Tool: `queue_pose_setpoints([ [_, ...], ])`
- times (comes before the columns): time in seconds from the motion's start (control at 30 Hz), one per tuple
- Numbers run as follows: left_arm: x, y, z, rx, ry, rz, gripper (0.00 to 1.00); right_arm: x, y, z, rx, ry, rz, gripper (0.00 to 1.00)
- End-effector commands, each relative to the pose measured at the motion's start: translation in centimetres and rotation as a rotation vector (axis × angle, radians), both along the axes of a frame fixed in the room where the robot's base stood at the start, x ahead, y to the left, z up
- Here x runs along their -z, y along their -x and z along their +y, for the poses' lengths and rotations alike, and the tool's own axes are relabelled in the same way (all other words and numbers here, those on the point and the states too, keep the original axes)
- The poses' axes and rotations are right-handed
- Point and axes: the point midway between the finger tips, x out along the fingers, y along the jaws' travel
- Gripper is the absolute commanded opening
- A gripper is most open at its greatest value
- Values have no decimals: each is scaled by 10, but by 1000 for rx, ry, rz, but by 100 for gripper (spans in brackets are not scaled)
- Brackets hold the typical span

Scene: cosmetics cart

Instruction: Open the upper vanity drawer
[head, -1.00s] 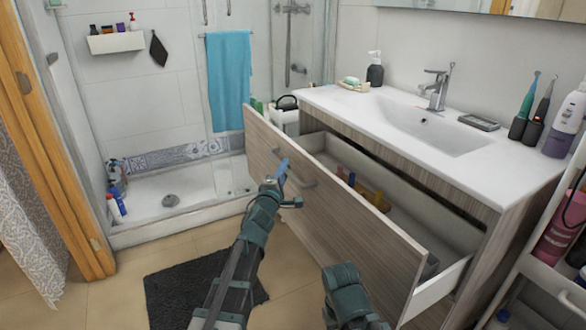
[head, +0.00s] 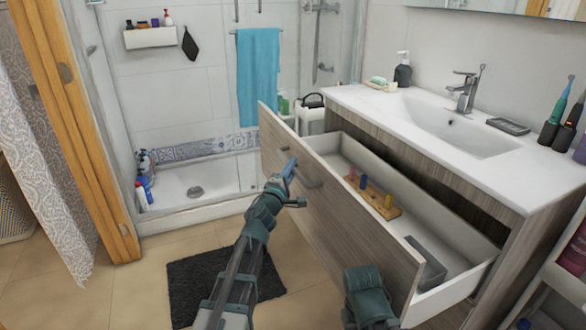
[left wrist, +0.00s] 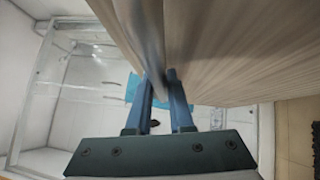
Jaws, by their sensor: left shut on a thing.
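The upper vanity drawer (head: 345,235) is pulled well out of the vanity, its wood-grain front facing left. Inside it lie a wooden tray with small coloured bottles (head: 375,196) and a grey box (head: 427,262). My left gripper (head: 290,176) is at the drawer's handle (head: 308,180) and is shut on it. In the left wrist view its blue fingers (left wrist: 160,95) close around the grey handle bar (left wrist: 150,45) beside the drawer front. My right arm shows at the bottom of the head view; its fingertips cannot be made out.
The white sink counter (head: 430,125) is above the drawer, with a soap dispenser (head: 403,70) and toothbrushes. A white cart (head: 560,240) stands at the right. A dark mat (head: 222,285) lies on the floor; the shower (head: 190,185) is behind.

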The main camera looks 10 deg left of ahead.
Motion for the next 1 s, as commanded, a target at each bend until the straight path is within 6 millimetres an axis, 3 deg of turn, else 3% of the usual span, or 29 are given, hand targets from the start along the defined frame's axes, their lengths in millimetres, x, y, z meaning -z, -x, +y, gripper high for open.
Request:
queue_pose_setpoints([
  [0.03,0,0,-1,1,-1,0,0,0,0,0,0,0,0,50],
  [0.07,0,0,-1,1,-1,0,25,0,0,0,0,0,0,50],
  [0.2,0,0,-1,1,-1,0,50,0,0,0,0,0,0,50],
  [0.57,1,6,0,0,-1,0,50,1,0,0,0,0,0,50],
  [1.0,13,88,13,0,-2,0,50,13,0,0,-1,2,-1,50],
])
